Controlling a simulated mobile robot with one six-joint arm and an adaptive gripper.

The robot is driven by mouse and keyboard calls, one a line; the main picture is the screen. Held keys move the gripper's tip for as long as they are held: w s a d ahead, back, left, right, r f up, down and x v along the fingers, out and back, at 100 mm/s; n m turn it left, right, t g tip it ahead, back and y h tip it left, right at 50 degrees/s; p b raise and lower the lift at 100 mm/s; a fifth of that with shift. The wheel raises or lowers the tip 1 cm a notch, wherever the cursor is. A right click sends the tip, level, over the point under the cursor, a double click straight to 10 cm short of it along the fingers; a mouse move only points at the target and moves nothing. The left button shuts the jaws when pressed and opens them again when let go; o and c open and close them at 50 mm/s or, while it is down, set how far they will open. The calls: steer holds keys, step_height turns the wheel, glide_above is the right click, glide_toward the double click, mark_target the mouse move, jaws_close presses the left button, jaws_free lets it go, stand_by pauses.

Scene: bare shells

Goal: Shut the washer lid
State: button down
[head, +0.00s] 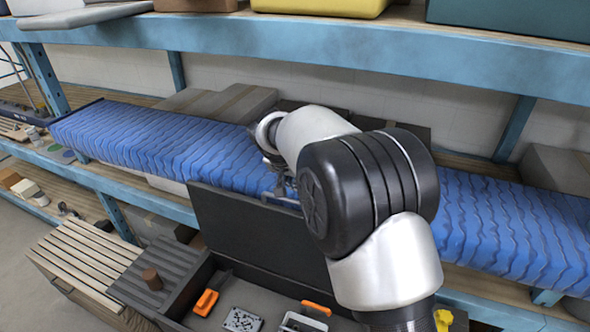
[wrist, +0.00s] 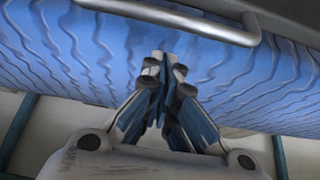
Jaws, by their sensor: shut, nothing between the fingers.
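The washer is a dark grey box (head: 260,291) with its dark lid (head: 245,232) raised, leaning back toward the shelf. A metal bar handle (wrist: 185,26) is on the lid, close above my fingertips in the wrist view; a bit of it shows at the lid's top edge in the head view. My gripper (wrist: 161,62) is shut and empty, with its fingers together. In the head view my gripper (head: 281,183) is at the lid's upper edge, in front of the blue roll, partly hidden by my arm. I cannot tell whether it touches the handle.
A long blue wrapped roll (head: 170,145) lies on the shelf behind the lid. Orange-handled tools (head: 207,302) and a speckled block (head: 241,320) lie inside the box. A brown cylinder (head: 152,278) stands on the ribbed surface at its left. A blue shelf beam (head: 300,50) crosses above.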

steer(key=shift+s+a+f, duration=0.1)
steer(key=shift+s+a, duration=0.1)
steer(key=shift+s, duration=0.35)
steer(key=shift+s+a+f, duration=0.1)
steer(key=shift+s+a, duration=0.05)
steer(key=shift+s, duration=0.4)
steer(key=shift+s+a, duration=0.15)
steer(key=shift+s, duration=0.05)
